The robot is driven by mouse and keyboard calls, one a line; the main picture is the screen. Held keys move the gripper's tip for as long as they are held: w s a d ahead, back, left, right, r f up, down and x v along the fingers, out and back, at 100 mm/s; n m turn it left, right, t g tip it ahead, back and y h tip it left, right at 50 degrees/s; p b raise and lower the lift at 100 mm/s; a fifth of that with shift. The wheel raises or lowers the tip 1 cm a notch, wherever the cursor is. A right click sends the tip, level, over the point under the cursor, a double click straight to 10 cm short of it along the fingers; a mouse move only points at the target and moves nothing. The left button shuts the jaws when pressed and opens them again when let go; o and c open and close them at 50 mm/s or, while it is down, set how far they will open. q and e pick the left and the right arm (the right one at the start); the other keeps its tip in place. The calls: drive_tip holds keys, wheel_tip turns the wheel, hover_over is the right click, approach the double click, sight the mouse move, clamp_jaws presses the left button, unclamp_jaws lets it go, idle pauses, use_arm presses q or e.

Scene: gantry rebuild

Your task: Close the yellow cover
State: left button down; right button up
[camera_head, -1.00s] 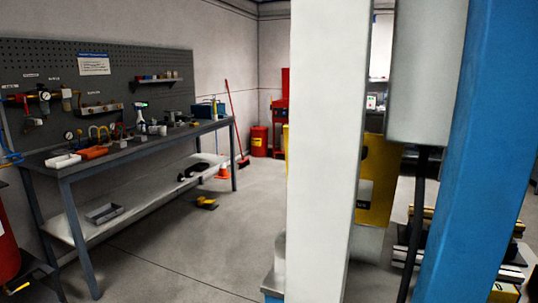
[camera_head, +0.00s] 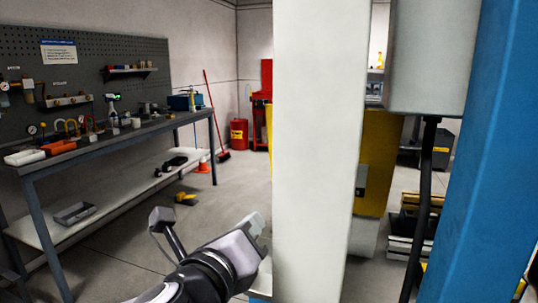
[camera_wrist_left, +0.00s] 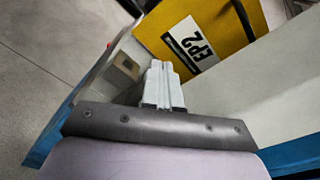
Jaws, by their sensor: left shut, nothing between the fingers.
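The yellow cover (camera_head: 381,150) shows in the head view behind a white column, which hides part of it. In the left wrist view the yellow cover (camera_wrist_left: 222,22) is at the top, with a white label reading EP2. My left gripper (camera_head: 260,228) is at the lower middle of the head view, beside the left edge of the white column. In the left wrist view the left gripper's fingers (camera_wrist_left: 161,72) are together and empty, pointing toward the cover's lower edge. I cannot tell whether they touch it. My right gripper is not in view.
The white column (camera_head: 315,150) and a blue post (camera_head: 490,150) stand close in front. A grey box (camera_head: 428,55) with a hanging black cable (camera_head: 422,190) is between them. A workbench (camera_head: 120,140) with tools is at the left. The floor between is mostly clear.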

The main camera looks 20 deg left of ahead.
use_arm(q)
wheel_tip(320, 180, up, 10)
drive_tip(key=a+m+t, duration=0.2)
drive_tip(key=m+t, duration=0.1)
drive_tip(key=m, duration=0.4)
drive_tip(key=p+x, duration=0.2)
drive_tip(key=x, duration=1.2)
drive_tip(key=shift+w+p, duration=0.2)
drive_tip(key=shift+p, duration=0.1)
